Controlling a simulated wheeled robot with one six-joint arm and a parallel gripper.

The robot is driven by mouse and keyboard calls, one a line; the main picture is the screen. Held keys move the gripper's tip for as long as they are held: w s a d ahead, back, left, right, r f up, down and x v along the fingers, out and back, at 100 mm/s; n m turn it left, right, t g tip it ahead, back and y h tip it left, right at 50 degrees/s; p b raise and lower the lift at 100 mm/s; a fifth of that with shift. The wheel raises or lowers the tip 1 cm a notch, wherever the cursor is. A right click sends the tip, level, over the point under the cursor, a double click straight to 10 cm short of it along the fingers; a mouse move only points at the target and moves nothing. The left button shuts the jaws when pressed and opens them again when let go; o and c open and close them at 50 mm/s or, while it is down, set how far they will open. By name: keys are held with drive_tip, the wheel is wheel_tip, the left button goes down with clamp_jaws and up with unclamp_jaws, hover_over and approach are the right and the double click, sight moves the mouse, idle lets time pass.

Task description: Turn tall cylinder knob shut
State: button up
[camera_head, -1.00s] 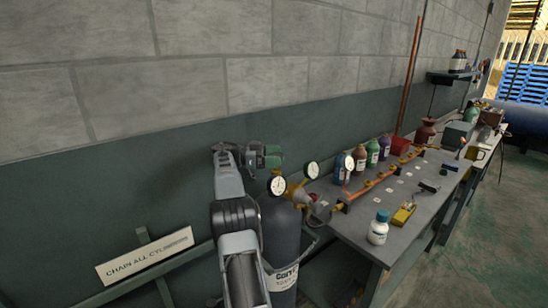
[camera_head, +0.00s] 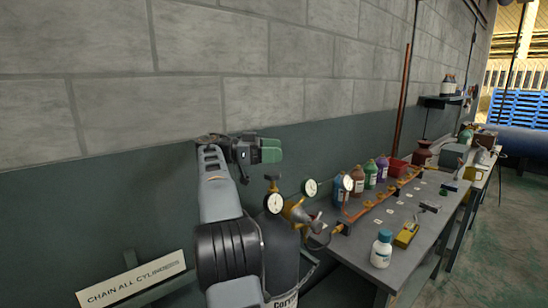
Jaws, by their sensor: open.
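The tall dark grey cylinder (camera_head: 283,262) stands against the wall, partly hidden behind my arm. A brass valve and regulator (camera_head: 296,211) with round white gauges (camera_head: 274,203) sits at its top.
A grey workbench (camera_head: 374,249) right of the cylinder holds several coloured bottles, a copper manifold (camera_head: 376,203), a white bottle (camera_head: 382,249) and a yellow tool (camera_head: 407,233). A "chain all cylinders" sign (camera_head: 131,280) is at lower left. The air above the bench is free.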

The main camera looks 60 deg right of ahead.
drive_tip(key=shift+s+a+r+b, duration=0.15)
drive_tip(key=shift+s+a+r, duration=0.2)
drive_tip(key=shift+a, duration=0.2)
drive_tip(key=shift+s+a+r+b, duration=0.15)
drive_tip(key=shift+s+a+r, duration=0.1)
drive_tip(key=shift+s+a, duration=0.25)
drive_tip(key=shift+s+a+r+b, duration=0.15)
drive_tip(key=shift+s+a+r, duration=0.2)
drive_tip(key=shift+a, duration=0.2)
drive_tip(key=shift+f, duration=0.1)
